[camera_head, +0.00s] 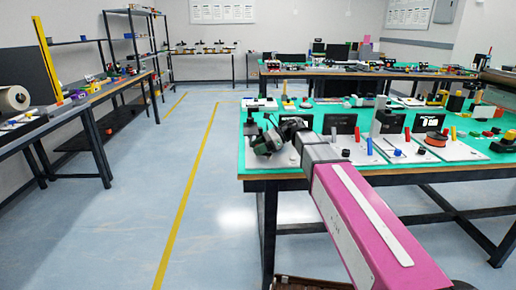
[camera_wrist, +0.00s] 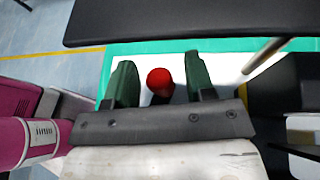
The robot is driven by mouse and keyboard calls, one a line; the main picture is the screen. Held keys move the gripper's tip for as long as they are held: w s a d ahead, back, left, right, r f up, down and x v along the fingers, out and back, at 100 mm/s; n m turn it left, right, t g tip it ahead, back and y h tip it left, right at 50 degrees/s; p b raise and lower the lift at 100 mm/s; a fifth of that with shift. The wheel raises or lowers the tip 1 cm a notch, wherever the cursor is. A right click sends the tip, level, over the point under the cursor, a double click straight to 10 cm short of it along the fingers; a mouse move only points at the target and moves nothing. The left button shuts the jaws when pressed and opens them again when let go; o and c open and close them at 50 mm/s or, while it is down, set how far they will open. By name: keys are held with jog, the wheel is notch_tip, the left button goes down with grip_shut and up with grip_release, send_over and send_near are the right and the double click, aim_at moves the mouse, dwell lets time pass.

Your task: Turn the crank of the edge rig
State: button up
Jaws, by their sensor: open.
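My gripper is open; in the wrist view (camera_wrist: 160,70) its two green fingers stand either side of a round red knob (camera_wrist: 159,77), with a gap on both sides. The knob sits over a white base plate (camera_wrist: 223,66), and I take it for the crank's handle on the edge rig. Its lower part and the crank arm are hidden. In the head view my gripper (camera_head: 262,143) is over the near left corner of the green-topped table (camera_head: 252,183), above a white plate (camera_head: 284,158). The knob is hidden there by my gripper and arm.
A dark panel (camera_wrist: 180,20) crosses the top of the wrist view, and a black block (camera_wrist: 280,75) stands close on the right. More white-plated rigs (camera_head: 448,148) with small screens line the table to the right. The floor (camera_head: 150,185) left of the table is clear.

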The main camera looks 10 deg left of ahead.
jog(key=c, duration=0.9)
jog(key=shift+m+t, duration=0.3)
jog(key=shift+t, duration=0.2)
jog(key=m+t, duration=0.2)
jog(key=w+m+t, duration=0.1)
jog(key=shift+d+y, duration=0.25)
jog(key=shift+y, duration=0.15)
jog(key=m+t, duration=0.2)
jog(key=t, duration=0.1)
jog(key=w+m+t, duration=0.1)
jog(key=shift+w+d+m+t, duration=0.1)
jog(key=shift+d+m+t, duration=0.2)
jog(key=shift+d, duration=0.05)
jog(key=m+t, duration=0.1)
jog(key=m+t+h, duration=0.1)
jog(key=w+d+m+t, duration=0.1)
jog(key=shift+t+h, duration=0.4)
jog(key=shift+w+d+m+t+h, duration=0.15)
jog(key=shift+d+m+t+h, duration=0.15)
jog(key=shift+m+t+h, duration=0.45)
jog(key=shift+w+d+m+t+h, duration=0.15)
jog(key=shift+d+m+t+h, duration=0.25)
jog(key=shift+m+t, duration=0.6)
jog(key=shift+m, duration=0.25)
